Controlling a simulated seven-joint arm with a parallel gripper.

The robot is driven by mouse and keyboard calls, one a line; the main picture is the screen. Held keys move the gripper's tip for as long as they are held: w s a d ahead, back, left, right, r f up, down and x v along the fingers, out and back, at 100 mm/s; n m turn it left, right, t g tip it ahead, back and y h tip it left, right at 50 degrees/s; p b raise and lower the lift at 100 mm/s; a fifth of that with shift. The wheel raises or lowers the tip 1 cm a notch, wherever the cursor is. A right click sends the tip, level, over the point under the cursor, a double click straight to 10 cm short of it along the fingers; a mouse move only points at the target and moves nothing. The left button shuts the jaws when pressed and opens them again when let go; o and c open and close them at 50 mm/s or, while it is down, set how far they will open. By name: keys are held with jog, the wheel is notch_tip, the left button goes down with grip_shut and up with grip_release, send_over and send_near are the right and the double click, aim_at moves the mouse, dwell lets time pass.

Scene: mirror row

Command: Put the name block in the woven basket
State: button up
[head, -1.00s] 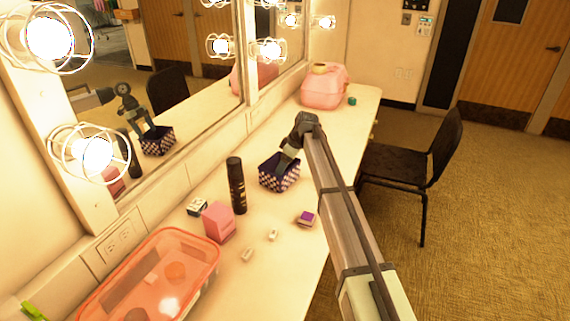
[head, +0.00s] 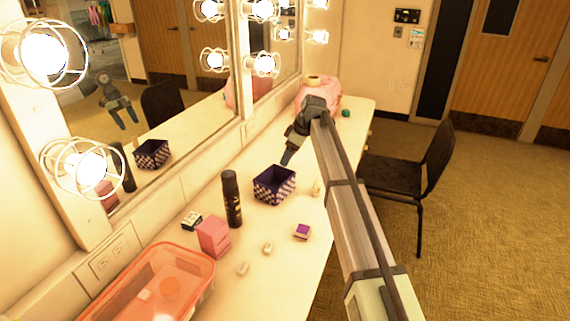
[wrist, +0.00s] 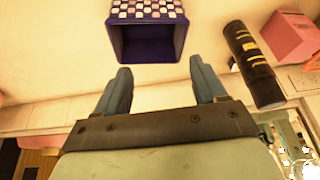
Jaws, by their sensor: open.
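The woven basket (head: 274,186), dark purple with a pale checker pattern, stands upright on the counter. Its dark inside shows in the wrist view (wrist: 148,42), and I make out nothing in it. My gripper (head: 288,160) is above and just beyond the basket, apart from it. In the wrist view my gripper (wrist: 163,82) is open, with nothing between the fingers. I cannot tell which thing is the name block: a small purple-topped block (head: 302,231) lies near the front edge, and a dark-and-white block (head: 191,220) lies near the mirror.
A black can (head: 231,199) stands left of the basket, with a pink box (head: 213,238) and an orange clear tub (head: 165,285) nearer. Small pale pieces (head: 267,249) lie on the counter; another (head: 316,188) is right of the basket. A pink case (head: 330,97) is at the far end.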

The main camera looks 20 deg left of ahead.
jog(key=shift+v, duration=0.95)
